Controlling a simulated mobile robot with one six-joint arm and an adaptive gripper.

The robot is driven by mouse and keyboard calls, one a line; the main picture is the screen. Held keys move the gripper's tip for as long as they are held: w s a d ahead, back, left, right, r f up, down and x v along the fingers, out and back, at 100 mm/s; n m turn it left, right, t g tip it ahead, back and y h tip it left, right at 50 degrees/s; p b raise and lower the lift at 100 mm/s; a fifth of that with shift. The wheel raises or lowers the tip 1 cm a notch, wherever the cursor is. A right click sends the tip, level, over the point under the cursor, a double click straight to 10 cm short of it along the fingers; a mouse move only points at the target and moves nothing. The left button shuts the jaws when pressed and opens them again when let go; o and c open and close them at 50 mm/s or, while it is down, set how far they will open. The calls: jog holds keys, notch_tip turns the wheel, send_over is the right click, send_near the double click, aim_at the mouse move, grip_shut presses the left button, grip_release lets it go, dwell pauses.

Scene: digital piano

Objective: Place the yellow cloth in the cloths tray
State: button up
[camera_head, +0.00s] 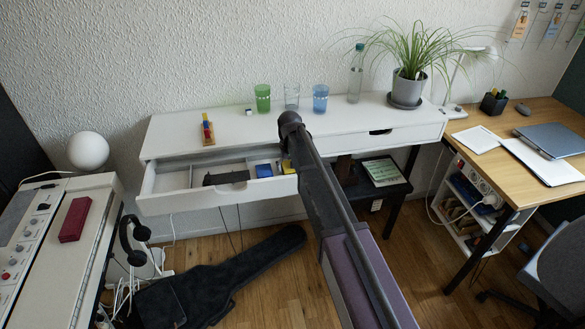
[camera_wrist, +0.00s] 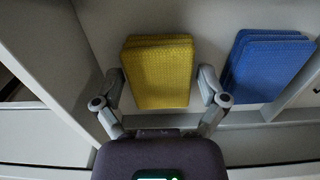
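The yellow cloth (camera_wrist: 158,72) is a thick folded stack with a ribbed surface. In the wrist view it lies between the two fingers of my gripper (camera_wrist: 163,78). The fingers are spread, one along each side of the cloth; whether they touch it is unclear. In the head view only part of the yellow cloth (camera_head: 287,166) shows beside my arm, at the right end of the open drawer (camera_head: 158,204). A blue cloth (camera_wrist: 264,65) lies to its right in the wrist view, and the blue cloth also shows in the head view (camera_head: 264,171). I cannot tell which part is the cloths tray.
The drawer's pale walls and dividers stand close around the cloths. A dark object (camera_head: 226,177) lies in the drawer to the left. Green (camera_head: 263,98) and blue (camera_head: 320,98) glasses, a bottle (camera_head: 355,75) and a potted plant (camera_head: 408,87) stand on the white desk (camera_head: 225,130).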

jog(key=shift+r, duration=0.1)
dwell(0.4)
notch_tip(320, 180, up, 12)
jog(key=p, duration=1.2)
dwell(0.7)
jog(key=s+d+m, duration=0.3)
jog(key=s+d, duration=2)
jog(key=s, duration=0.2)
jog(key=shift+s+d, duration=0.3)
jog(key=shift+d, duration=0.05)
